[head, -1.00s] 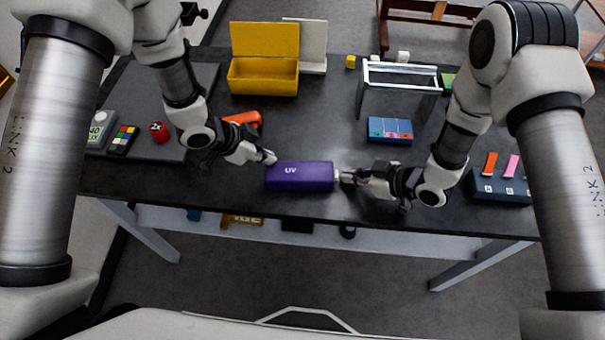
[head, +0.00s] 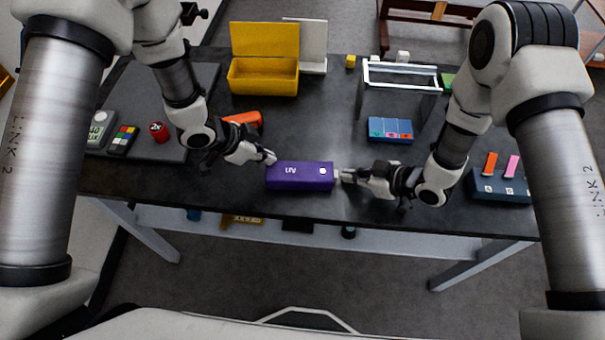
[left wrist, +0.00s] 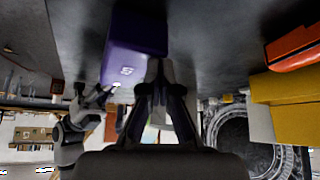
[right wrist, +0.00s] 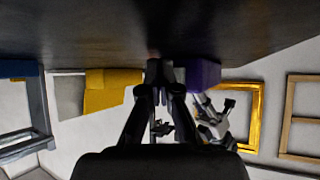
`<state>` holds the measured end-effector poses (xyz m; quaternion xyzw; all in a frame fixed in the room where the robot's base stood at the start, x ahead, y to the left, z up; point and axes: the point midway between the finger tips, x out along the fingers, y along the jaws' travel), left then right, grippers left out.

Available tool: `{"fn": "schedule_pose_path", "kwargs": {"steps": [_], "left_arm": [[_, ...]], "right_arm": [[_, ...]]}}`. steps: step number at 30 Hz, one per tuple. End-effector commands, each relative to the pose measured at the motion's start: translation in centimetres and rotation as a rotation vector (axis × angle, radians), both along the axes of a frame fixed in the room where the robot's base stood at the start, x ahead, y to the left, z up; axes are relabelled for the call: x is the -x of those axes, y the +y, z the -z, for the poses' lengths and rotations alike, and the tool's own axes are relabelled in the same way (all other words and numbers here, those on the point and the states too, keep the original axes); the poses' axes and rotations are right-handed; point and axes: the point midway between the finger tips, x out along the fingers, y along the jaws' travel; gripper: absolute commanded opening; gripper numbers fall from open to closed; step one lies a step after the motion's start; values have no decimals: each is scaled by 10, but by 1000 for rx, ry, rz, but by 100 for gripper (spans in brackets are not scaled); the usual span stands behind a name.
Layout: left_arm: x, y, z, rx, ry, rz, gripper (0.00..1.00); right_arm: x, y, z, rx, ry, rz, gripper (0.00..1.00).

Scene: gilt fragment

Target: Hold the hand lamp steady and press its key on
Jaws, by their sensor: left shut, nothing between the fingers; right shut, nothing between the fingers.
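The hand lamp (head: 300,182) is a purple box lying lengthwise near the table's front edge. Its upper face shows white lettering, apparently upside down, and a small white square (head: 322,171), perhaps the key, near the right end. My left gripper (head: 272,158) is shut at the lamp's far left corner; contact is unclear. In the left wrist view its fingertips (left wrist: 158,72) are beside the purple body (left wrist: 135,35). My right gripper (head: 345,175) is shut by the pale right end; whether it touches is unclear. The lamp also shows in the right wrist view (right wrist: 204,75).
An orange tool (head: 243,118) lies behind my left gripper. A yellow open box (head: 262,78), a clear-topped stand (head: 400,76) and a blue block (head: 390,130) stand behind. A blue switch box (head: 500,189) is at the right. The front edge is close to the lamp.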

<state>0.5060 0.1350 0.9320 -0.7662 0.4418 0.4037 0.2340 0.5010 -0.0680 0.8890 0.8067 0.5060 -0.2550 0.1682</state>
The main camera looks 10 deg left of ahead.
Motion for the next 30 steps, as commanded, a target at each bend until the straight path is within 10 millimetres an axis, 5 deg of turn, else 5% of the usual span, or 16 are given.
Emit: {"fn": "schedule_pose_path", "kwargs": {"steps": [5,20,30], "left_arm": [[0,0,1,-1,2,0,0],[1,0,1,-1,2,0,0],[1,0,0,-1,2,0,0]], "right_arm": [[0,-2,0,0,1,1,0],[-5,-57,0,0,0,2,0],[-5,-60,0,0,-1,-1,0]]}}
